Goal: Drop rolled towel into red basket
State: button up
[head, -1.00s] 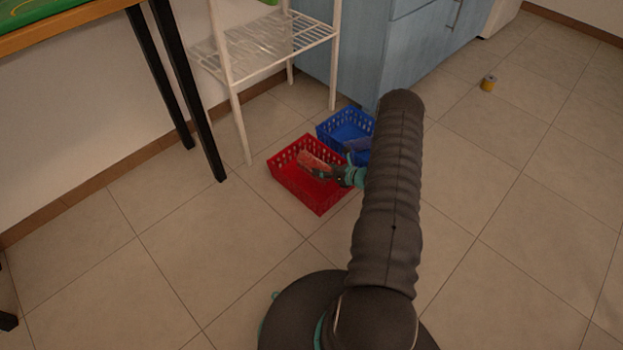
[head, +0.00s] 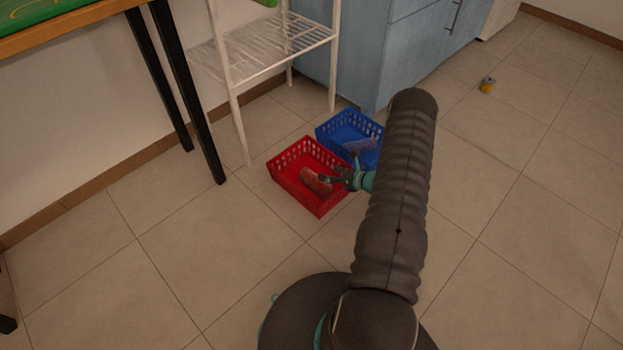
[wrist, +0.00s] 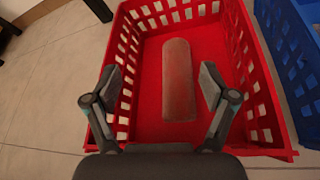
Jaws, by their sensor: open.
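The rolled towel (head: 316,182), a reddish roll, lies inside the red basket (head: 290,190) on the floor. In the wrist view the towel (wrist: 178,80) rests on the floor of the red basket (wrist: 262,85), apart from the basket walls. My gripper (head: 328,180) is open and empty at the basket's right side in the head view. In the wrist view the two fingers of my gripper (wrist: 160,85) are spread wide, one on each side of the towel and apart from it.
A blue basket (head: 327,131) stands right behind the red one and holds a bluish item (head: 360,146). A white wire shelf (head: 240,120) and a blue cabinet (head: 350,60) stand behind. A small yellow object (head: 487,85) is on the floor at right. The floor in front is clear.

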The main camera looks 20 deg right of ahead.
jog(key=v, duration=0.8)
jog(key=shift+s+d+r, duration=0.15)
jog(key=shift+s, duration=0.05)
